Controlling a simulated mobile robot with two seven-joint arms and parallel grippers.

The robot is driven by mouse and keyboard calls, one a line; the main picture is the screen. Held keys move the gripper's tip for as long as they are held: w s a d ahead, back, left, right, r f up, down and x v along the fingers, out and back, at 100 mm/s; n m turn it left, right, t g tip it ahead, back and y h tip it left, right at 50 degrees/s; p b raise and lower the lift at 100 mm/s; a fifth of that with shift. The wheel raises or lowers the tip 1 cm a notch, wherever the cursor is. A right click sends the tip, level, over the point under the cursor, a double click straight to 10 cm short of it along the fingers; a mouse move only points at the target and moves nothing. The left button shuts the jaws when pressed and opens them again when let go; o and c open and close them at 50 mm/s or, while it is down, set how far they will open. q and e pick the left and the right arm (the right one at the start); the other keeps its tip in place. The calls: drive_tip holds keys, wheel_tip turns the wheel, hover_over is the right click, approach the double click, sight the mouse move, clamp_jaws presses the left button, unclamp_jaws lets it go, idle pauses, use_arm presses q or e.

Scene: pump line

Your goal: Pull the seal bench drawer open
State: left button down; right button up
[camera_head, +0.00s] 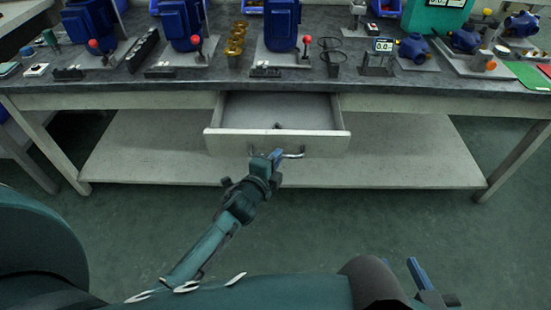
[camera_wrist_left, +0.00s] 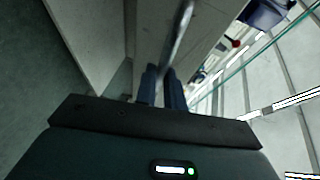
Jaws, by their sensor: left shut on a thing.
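The seal bench drawer (camera_head: 226,142) is a pale box under the middle of the bench and stands partly open, its inside showing. A small dark item (camera_head: 277,126) lies in it. A metal bar handle (camera_head: 294,155) runs along its front. My left gripper (camera_head: 275,157) is at the drawer front, shut on the handle. In the left wrist view the fingers (camera_wrist_left: 163,85) close around the handle bar (camera_wrist_left: 179,40). My right gripper (camera_head: 424,280) is low at the right, away from the bench; one blue finger shows clearly, and its opening cannot be judged.
The grey bench top (camera_head: 185,88) carries blue pumps (camera_head: 281,28), red-knobbed levers, brass parts (camera_head: 235,40), wire rings and a small display (camera_head: 383,45). A lower shelf (camera_head: 400,150) spans beneath the bench. The green floor (camera_head: 330,225) before the drawer is clear apart from my arms.

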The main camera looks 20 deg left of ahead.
use_arm(q)
drive_tip(key=c, duration=1.5)
unclamp_jaws()
use_arm(e)
drive_tip(key=shift+w+r, duration=0.1)
use_arm(q)
drive_tip(key=shift+s, duration=0.1)
use_arm(e)
drive_tip(key=shift+a, duration=0.1)
